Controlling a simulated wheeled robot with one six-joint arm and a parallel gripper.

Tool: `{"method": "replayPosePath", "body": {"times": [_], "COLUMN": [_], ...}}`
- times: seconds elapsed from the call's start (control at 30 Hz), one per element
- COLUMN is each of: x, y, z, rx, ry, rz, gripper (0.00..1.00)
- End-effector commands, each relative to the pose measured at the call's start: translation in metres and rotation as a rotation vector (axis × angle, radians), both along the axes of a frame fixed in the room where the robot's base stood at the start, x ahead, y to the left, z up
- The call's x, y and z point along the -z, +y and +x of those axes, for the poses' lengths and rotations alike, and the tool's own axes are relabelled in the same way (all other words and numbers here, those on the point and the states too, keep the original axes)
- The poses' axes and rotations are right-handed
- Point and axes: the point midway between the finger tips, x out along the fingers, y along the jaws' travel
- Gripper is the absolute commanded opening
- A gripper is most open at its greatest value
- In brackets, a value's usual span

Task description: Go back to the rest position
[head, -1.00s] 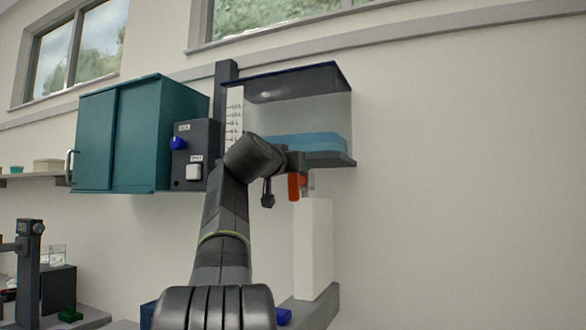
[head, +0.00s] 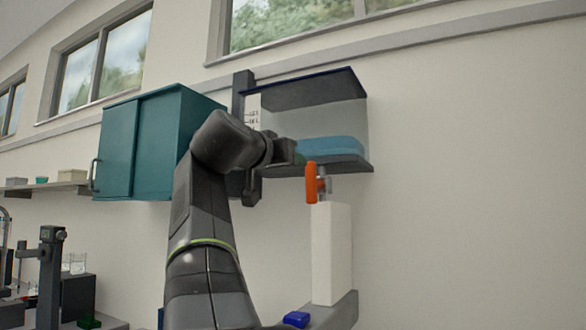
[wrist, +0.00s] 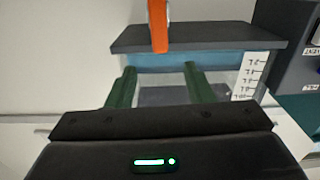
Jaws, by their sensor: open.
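My gripper (head: 301,159) is open and empty, just left of the orange valve handle (head: 312,183) in the head view. The handle stands upright under the clear tank and above a white pillar. In the wrist view, my two dark green fingers (wrist: 160,80) are spread apart with nothing between them. The orange handle (wrist: 158,25) shows beyond the fingertips, apart from them. The tank (head: 355,115) has a dark lid and holds blue liquid (head: 335,146). My wrist and gripper hide part of the tank's left side and the control box.
A teal cabinet (head: 138,148) hangs close behind my arm at left. The white pillar (head: 331,250) stands below the handle, with a blue object (head: 296,319) near its foot. A grey stand (head: 50,265) is at lower left. Bare wall fills the right.

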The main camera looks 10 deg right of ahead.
Motion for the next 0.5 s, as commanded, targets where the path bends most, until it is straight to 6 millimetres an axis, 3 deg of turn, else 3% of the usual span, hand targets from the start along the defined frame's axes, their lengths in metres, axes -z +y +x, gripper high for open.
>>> {"method": "replayPosePath", "body": {"times": [0.5], "x": [-0.0014], "y": [-0.0039], "z": [0.0053], "rx": [0.002], "ry": [-0.001], "rz": [-0.001], "gripper": [0.47]}}
